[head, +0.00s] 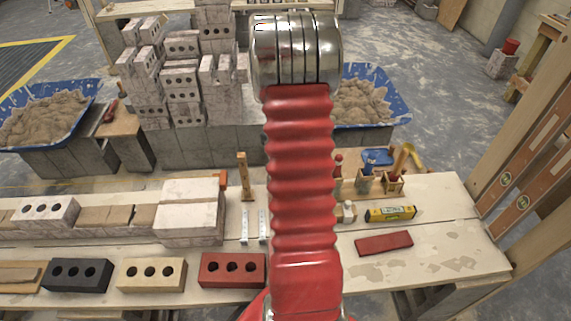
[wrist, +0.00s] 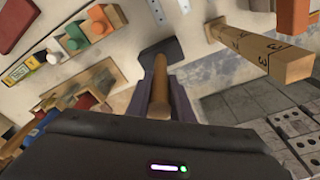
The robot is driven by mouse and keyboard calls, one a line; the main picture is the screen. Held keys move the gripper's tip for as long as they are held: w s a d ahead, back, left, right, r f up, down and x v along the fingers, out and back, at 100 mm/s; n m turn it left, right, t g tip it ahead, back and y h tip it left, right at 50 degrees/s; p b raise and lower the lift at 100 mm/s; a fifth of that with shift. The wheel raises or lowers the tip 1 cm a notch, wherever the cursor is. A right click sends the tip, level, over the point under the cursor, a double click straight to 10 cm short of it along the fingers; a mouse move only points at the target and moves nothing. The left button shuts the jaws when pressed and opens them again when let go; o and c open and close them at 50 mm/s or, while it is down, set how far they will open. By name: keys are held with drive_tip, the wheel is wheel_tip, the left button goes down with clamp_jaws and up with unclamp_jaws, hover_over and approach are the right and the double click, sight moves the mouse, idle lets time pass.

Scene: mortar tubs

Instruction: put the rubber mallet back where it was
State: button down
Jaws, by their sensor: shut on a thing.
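The rubber mallet has a black head (wrist: 163,50) and a wooden handle (wrist: 159,95), both in the wrist view. My gripper (wrist: 160,86) is shut on the handle, with one dark finger on each side. The head points away from the wrist, over the pale bench top. I cannot tell whether the head touches the bench. In the head view my red arm covers the middle, and neither the gripper nor the mallet shows there.
The pale bench (head: 440,262) holds a red bar (head: 384,243), a yellow level (head: 390,213) and small tool holders. An upright wooden post (head: 244,177) stands left of my arm; a marked wooden post (wrist: 262,52) is close right of the mallet. Bricks (head: 232,270) line the front edge.

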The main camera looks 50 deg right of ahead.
drive_tip(key=shift+f, duration=0.4)
idle(0.6)
drive_tip(key=c, duration=1.5)
unclamp_jaws()
drive_tip(key=r, duration=0.4)
drive_tip(key=a+r, duration=0.1)
drive_tip(key=r, duration=0.8)
drive_tip(key=shift+s+a+r, duration=0.1)
drive_tip(key=shift+a+r, duration=0.2)
